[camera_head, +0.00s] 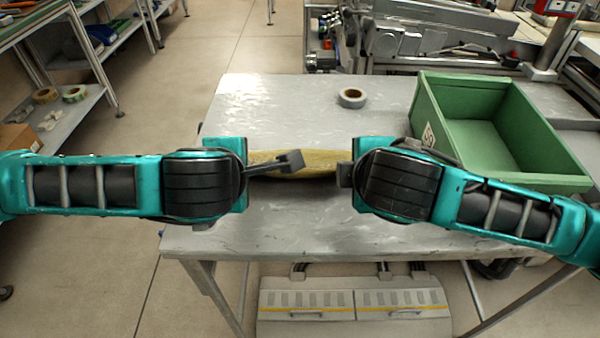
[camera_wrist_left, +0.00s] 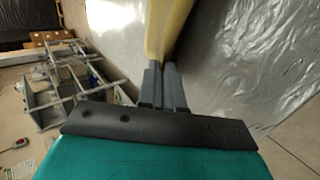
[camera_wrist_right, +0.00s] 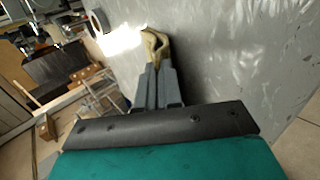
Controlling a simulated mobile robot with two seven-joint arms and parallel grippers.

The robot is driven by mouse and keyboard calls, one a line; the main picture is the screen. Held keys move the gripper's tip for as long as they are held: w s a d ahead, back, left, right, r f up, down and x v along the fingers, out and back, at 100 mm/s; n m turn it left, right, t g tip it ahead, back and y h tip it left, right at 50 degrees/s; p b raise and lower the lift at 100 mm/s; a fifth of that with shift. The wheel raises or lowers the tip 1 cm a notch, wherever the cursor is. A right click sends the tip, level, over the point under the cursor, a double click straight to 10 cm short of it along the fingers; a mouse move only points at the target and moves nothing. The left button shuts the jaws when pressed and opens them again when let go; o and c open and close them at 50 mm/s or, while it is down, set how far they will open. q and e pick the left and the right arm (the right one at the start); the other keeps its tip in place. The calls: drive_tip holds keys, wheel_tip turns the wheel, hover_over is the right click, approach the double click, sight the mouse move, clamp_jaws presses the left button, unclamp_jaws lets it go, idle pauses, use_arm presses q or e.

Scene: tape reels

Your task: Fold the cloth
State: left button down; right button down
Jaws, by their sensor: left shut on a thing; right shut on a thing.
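A yellow cloth (camera_head: 310,161) stretches between my two grippers over the grey metal table, its lower edge sagging a little. My left gripper (camera_head: 290,162) is shut on its left part; the left wrist view shows the fingers (camera_wrist_left: 164,72) closed on the cloth (camera_wrist_left: 165,25). My right gripper (camera_head: 346,172) is shut on its right end, mostly hidden behind my right wrist in the head view. In the right wrist view the fingers (camera_wrist_right: 157,78) pinch a folded, looped bit of cloth (camera_wrist_right: 154,45). I cannot tell whether the cloth touches the table.
The grey table (camera_head: 270,100) is bare around the cloth. A tape reel (camera_head: 352,97) lies behind it. A green open crate (camera_head: 470,122) stands at the right, close to my right arm. A shelf with tape reels (camera_head: 74,93) is at the far left.

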use_arm(q)
drive_tip(key=shift+s+d+f, duration=0.1)
drive_tip(key=shift+s, duration=0.15)
use_arm(e)
drive_tip(key=shift+s+f, duration=0.2)
drive_tip(key=shift+s, duration=0.05)
use_arm(q)
drive_tip(key=shift+s+d+f+t, duration=0.15)
drive_tip(key=shift+d+t, duration=0.05)
drive_tip(key=shift+t, duration=0.2)
use_arm(e)
drive_tip(key=shift+s+f+t, duration=0.1)
drive_tip(key=shift+f+t, duration=0.1)
drive_tip(key=shift+t, duration=0.2)
use_arm(q)
drive_tip(key=shift+s+f, duration=0.1)
use_arm(e)
drive_tip(key=shift+s, duration=0.15)
use_arm(q)
drive_tip(key=shift+s+a+f, duration=0.1)
drive_tip(key=shift+a+f, duration=0.05)
drive_tip(key=shift+a, duration=0.15)
use_arm(e)
drive_tip(key=shift+s+f, duration=0.1)
